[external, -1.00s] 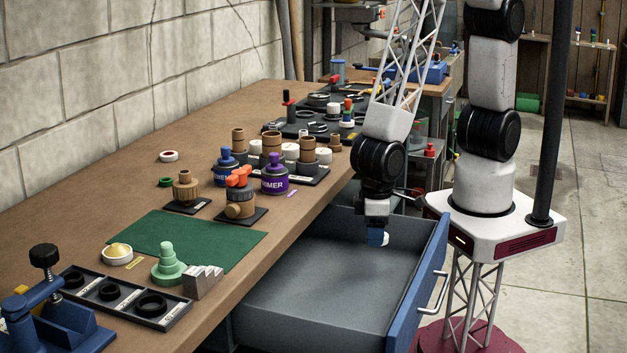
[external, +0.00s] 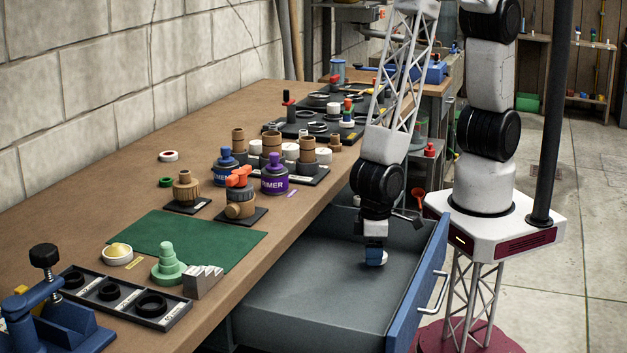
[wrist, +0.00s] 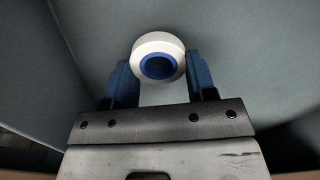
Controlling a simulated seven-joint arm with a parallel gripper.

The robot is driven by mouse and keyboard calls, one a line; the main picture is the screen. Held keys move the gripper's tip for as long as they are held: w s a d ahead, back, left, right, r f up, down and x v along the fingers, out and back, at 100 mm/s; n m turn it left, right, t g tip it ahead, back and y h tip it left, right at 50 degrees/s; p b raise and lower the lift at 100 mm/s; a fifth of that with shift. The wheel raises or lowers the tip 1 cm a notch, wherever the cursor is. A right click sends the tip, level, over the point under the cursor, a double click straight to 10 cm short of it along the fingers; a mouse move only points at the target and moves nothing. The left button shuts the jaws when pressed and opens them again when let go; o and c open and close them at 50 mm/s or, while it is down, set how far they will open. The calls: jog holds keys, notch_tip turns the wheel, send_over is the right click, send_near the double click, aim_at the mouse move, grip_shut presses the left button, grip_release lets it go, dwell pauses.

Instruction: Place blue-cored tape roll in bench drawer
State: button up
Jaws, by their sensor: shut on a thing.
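The blue-cored tape roll, white with a blue core, shows between my fingertips in the wrist view (wrist: 176,46). My gripper in the wrist view (wrist: 160,78) is shut on the roll. The bench drawer (external: 318,290) is pulled open, with a grey inside and a blue front. My gripper is inside the drawer, low near its floor. I cannot tell whether the roll touches the floor.
The drawer's blue front wall (external: 420,283) stands to the right of my gripper. The bench top (external: 120,213) to the left holds a green mat (external: 195,240), cans and fittings. The drawer floor around my gripper looks empty.

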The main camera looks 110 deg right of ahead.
jog(key=shift+f, duration=0.75)
jog(key=shift+f, duration=0.15)
jog(key=o, duration=0.9)
jog(key=shift+r, duration=6.15)
